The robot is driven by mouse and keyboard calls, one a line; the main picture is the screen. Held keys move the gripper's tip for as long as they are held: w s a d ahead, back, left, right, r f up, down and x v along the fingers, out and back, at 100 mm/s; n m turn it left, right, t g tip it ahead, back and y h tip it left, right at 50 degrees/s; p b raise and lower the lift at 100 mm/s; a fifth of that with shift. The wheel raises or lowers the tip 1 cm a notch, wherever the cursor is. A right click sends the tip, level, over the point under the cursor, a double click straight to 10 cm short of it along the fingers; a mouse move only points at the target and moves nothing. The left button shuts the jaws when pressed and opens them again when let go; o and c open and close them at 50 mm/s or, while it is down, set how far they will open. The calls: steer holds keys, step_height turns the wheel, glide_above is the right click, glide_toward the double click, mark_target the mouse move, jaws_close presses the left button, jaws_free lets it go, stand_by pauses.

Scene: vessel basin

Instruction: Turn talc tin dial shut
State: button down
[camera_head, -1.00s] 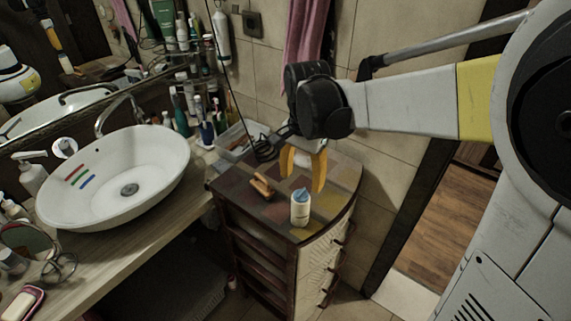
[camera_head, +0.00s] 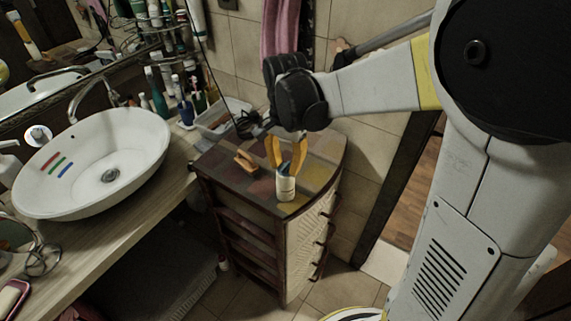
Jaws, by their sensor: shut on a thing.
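The talc tin (camera_head: 286,188) is a small white cylinder with a blue dial top (camera_head: 285,169). It stands upright near the front corner of the small cabinet's top (camera_head: 318,177). My gripper (camera_head: 286,168), with yellow fingers, points down from above and is shut on the blue dial. The fingers cover part of the dial, so its exact turn cannot be told.
A brown wooden brush-like item (camera_head: 246,161) lies to the left on the cabinet top. A white basin (camera_head: 95,160) stands on the counter at left. A clear tray (camera_head: 222,122) and several bottles stand behind. The cabinet top's right side is clear.

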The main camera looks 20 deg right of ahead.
steer(key=shift+n, duration=0.3)
steer(key=n, duration=0.4)
steer(key=shift+f+p, duration=0.1)
steer(key=shift+p, duration=0.2)
steer(key=n, duration=0.9)
steer(key=shift+n+p, duration=0.3)
steer(key=shift+n, duration=1.9)
steer(key=c, duration=0.9)
jaws_free()
